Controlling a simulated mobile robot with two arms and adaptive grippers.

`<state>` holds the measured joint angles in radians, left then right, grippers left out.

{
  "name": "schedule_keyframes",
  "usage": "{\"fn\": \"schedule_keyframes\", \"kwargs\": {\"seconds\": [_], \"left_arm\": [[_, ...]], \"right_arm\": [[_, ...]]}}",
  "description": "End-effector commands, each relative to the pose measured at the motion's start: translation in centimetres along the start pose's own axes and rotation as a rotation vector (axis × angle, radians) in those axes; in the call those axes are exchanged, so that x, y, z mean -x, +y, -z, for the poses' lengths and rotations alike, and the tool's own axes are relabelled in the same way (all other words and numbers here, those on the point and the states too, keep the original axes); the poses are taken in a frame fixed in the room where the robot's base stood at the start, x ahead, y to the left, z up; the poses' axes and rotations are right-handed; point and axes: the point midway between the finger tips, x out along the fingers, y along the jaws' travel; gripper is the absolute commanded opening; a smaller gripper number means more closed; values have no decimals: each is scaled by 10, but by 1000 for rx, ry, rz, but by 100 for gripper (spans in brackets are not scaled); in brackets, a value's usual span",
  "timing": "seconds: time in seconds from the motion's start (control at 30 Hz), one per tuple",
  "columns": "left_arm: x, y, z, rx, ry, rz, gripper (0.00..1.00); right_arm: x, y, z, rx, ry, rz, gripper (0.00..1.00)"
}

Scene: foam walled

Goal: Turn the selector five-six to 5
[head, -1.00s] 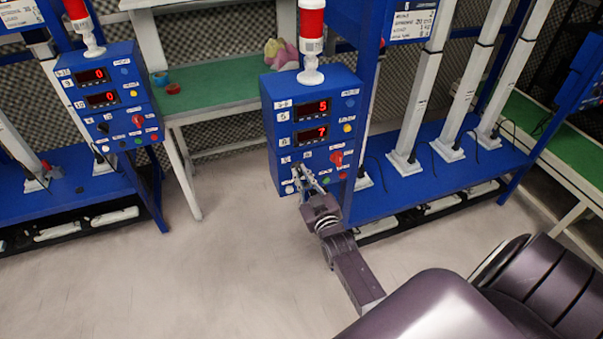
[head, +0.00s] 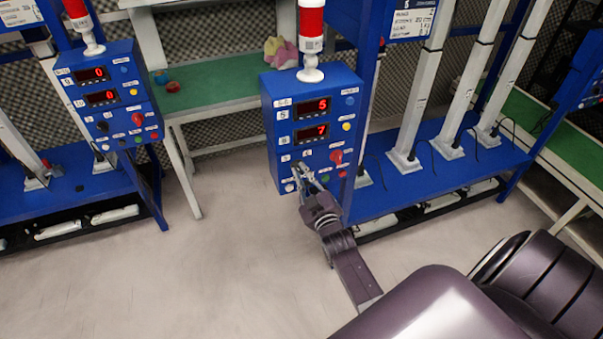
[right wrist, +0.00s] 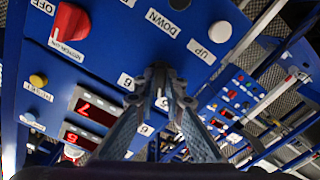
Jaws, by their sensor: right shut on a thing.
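The blue control box (head: 268,130) stands right of centre in the head view, with two red displays reading 5 (head: 311,107) and 7 (head: 312,132). My right gripper (head: 303,172) is at the lower left of its face. In the right wrist view its two fingers (right wrist: 160,88) meet on a small dark knob, the selector five-six (right wrist: 158,74), and are shut on it. Number labels surround the knob; a 6 label (right wrist: 126,82) shows to its left. The fingers hide most of the knob, so I cannot tell where it points. My left gripper is not in view.
A red rotary switch (head: 337,157) sits right of the gripper. Buttons marked DOWN and UP (right wrist: 219,31) are close by in the right wrist view. A second control box (head: 104,100) stands at left. The floor (head: 200,260) in front is clear.

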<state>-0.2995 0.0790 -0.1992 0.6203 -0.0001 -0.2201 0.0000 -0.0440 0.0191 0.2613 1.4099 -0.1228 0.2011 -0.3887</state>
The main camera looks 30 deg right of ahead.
Motion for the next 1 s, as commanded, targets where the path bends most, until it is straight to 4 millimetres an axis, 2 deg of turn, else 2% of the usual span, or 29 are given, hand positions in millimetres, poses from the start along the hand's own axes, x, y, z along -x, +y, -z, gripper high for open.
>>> {"fn": "schedule_keyframes", "kwargs": {"seconds": [0.03,0.07,0.2,0.57,0.77,1.0], "left_arm": [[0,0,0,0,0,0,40],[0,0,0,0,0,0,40],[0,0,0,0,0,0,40],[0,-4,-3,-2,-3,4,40],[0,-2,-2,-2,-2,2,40],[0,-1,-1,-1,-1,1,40]], "right_arm": [[0,0,0,3,0,1,0],[0,0,0,3,0,1,11],[0,0,0,2,0,1,26],[4,0,-1,0,-1,1,28],[32,0,-1,1,-3,2,28],[82,-1,-2,0,-3,2,28]]}}
